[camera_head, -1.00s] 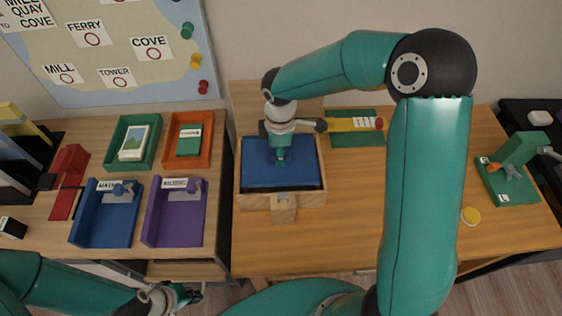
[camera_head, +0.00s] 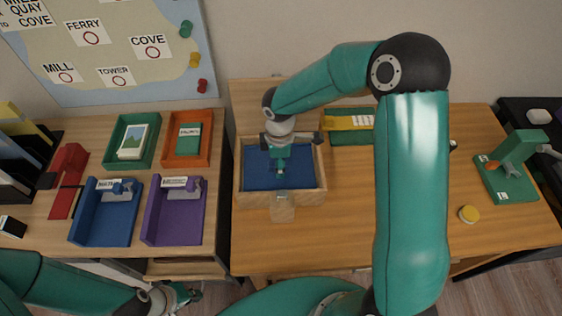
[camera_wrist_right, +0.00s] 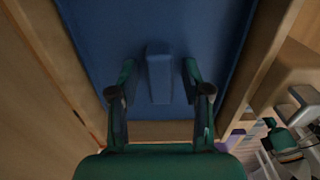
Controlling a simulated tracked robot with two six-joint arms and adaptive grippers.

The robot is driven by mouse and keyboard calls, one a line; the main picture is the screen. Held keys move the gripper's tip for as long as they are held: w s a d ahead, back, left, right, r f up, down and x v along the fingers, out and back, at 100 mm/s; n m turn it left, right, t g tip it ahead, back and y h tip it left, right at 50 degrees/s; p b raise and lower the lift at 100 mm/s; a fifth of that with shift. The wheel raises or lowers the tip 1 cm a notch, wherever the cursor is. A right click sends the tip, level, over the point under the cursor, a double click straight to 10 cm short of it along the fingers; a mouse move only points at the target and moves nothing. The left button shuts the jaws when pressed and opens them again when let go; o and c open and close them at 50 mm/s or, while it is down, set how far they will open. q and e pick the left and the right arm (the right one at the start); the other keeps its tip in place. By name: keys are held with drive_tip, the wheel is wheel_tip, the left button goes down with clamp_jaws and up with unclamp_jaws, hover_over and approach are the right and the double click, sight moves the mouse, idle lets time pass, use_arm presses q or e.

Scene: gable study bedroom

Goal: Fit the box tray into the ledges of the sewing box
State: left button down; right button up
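The sewing box (camera_head: 240,198) is a wooden box on the desk, its lid raised behind it. The blue box tray (camera_head: 302,178) lies within the box's wooden walls and looks about level. In the right wrist view, the tray (camera_wrist_right: 205,30) has a raised blue handle (camera_wrist_right: 159,75). My right gripper (camera_head: 279,170) is over the tray. In its wrist view, its fingers (camera_wrist_right: 158,85) stand apart on both sides of the handle, with gaps. The ledges are hidden under the tray. My left gripper (camera_head: 190,294) is low at the left, away from the box; its fingers are too small to judge.
A green mat (camera_head: 345,138) with a yellow strip (camera_head: 345,122) lies right of the box. Blue (camera_head: 107,232), purple (camera_head: 178,230), green and orange trays stand on the left table. The desk in front of the box is clear.

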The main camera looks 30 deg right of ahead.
wheel_tip(320, 180, up, 12)
drive_tip(key=shift+r, duration=0.15)
idle(0.7)
idle(0.4)
